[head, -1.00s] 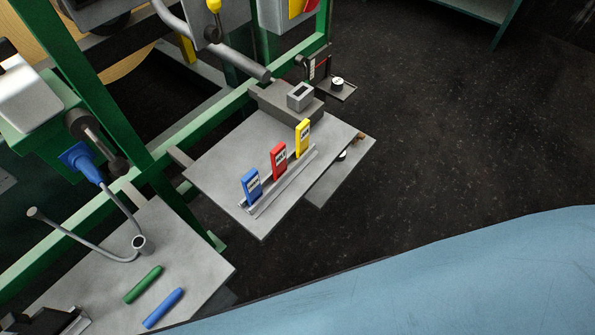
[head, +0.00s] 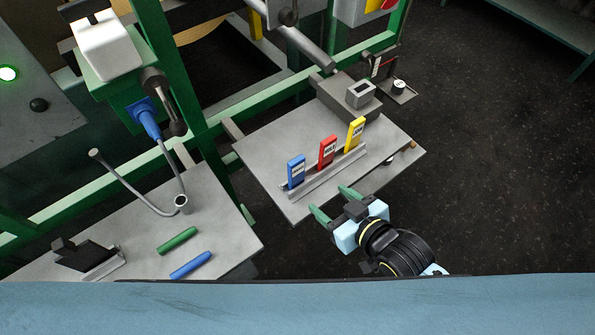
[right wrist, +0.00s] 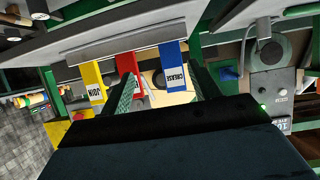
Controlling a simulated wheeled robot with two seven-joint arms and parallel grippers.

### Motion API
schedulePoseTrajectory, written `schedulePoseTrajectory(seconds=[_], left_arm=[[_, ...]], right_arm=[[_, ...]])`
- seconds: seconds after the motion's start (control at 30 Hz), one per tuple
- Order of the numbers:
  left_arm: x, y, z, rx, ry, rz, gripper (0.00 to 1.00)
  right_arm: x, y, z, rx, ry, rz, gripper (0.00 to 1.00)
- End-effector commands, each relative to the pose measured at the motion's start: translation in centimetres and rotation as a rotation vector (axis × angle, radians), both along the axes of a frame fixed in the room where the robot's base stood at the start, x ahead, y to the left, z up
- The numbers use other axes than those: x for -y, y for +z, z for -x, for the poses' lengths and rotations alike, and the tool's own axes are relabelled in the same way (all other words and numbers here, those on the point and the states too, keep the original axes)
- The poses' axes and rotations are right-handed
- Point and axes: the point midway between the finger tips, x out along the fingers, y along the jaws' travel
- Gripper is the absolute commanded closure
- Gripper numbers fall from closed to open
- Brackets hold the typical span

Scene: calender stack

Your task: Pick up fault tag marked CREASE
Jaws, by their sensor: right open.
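The blue fault tag (head: 296,171) stands upright at the near-left end of a metal rail on a grey shelf. In the right wrist view the blue tag (right wrist: 174,72) reads CREASE. A red tag (head: 327,152) stands beside it, and a yellow tag (head: 354,134) stands farther along the rail. My right gripper (head: 333,203) is open and empty, in front of the shelf's near edge, with its green fingers pointing at the tags. In the right wrist view the blue tag shows between the fingers, and one finger partly hides the red tag. My left gripper is not in view.
The slotted rail (head: 325,176) holds the tags on the grey shelf (head: 257,151). A grey block with a small display (head: 361,94) stands behind them. Green and blue crayons (head: 177,240) lie on the left shelf. A green frame bar runs behind. A light-blue surface fills the bottom.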

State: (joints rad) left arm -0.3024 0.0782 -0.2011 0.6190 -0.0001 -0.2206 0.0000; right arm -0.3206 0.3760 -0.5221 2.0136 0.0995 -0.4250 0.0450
Motion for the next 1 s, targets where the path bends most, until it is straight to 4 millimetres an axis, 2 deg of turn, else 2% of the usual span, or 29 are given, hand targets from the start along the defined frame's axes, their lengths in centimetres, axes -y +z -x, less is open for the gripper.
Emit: schedulePoseTrajectory(seconds=[0.03, 0.1, 0.2, 0.5, 0.77, 1.0], left_arm=[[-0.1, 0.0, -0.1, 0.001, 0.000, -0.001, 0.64], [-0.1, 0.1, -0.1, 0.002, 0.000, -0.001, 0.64], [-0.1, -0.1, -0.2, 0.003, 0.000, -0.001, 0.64], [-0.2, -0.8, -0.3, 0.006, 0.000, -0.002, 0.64], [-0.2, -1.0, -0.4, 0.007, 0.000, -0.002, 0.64], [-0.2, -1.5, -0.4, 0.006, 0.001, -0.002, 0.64]], right_arm=[[-0.5, 1.4, 0.2, 0.018, 0.014, -0.015, 0.38], [-1.0, 2.6, 0.3, 0.035, 0.026, -0.029, 0.38], [-1.6, 3.0, -0.2, 0.044, 0.033, -0.038, 0.38], [-4.7, 0.9, -4.3, 0.045, 0.033, -0.039, 0.38], [-5.8, 0.1, -6.0, 0.044, 0.033, -0.038, 0.38], [-7.8, -1.0, -8.5, 0.045, 0.033, -0.039, 0.38]])
